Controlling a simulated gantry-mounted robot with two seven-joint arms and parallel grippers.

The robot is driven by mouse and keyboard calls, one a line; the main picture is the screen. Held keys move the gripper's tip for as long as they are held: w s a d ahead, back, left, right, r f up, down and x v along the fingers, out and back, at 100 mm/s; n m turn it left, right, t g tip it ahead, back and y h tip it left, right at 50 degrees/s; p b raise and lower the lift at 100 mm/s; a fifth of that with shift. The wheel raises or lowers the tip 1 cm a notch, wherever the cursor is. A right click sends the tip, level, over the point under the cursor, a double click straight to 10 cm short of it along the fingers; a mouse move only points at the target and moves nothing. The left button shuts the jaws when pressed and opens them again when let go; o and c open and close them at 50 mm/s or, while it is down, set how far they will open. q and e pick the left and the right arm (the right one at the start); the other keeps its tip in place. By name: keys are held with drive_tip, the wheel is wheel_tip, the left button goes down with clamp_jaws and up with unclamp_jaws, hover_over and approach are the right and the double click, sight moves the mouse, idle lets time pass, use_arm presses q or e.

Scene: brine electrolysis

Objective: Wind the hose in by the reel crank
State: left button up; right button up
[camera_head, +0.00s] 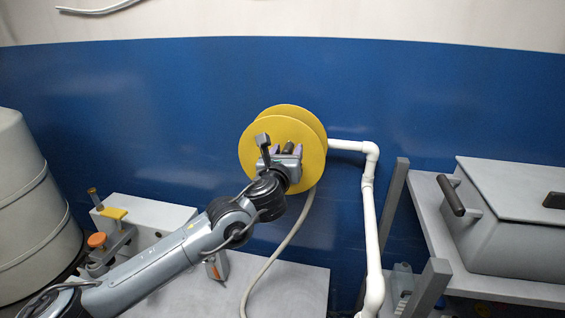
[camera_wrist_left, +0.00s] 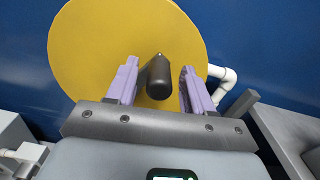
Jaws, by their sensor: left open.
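The yellow hose reel (camera_head: 304,127) is mounted at the blue wall, and its face fills much of the left wrist view (camera_wrist_left: 100,40). The dark crank handle (camera_wrist_left: 159,77) stands out from the reel face, between the two purple fingers of my left gripper (camera_wrist_left: 158,82). The fingers are open, with a gap on each side of the handle. In the head view my left gripper (camera_head: 284,152) is in front of the reel and hides part of its face. The grey hose (camera_head: 278,250) hangs from the reel and curves down. My right gripper is not in view.
A white pipe (camera_head: 369,200) runs from behind the reel and down on its right. A grey shelf (camera_head: 430,215) holds a lidded grey box (camera_head: 505,240) with dark handles. At left are a large pale barrel (camera_head: 30,210) and a white box (camera_head: 150,220) beside orange-topped fittings (camera_head: 97,240).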

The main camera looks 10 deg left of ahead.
use_arm(q)
drive_tip(key=s+b, duration=0.2)
drive_tip(key=s, duration=0.8)
drive_tip(key=shift+s+a, duration=0.2)
drive_tip(key=shift+a, duration=0.25)
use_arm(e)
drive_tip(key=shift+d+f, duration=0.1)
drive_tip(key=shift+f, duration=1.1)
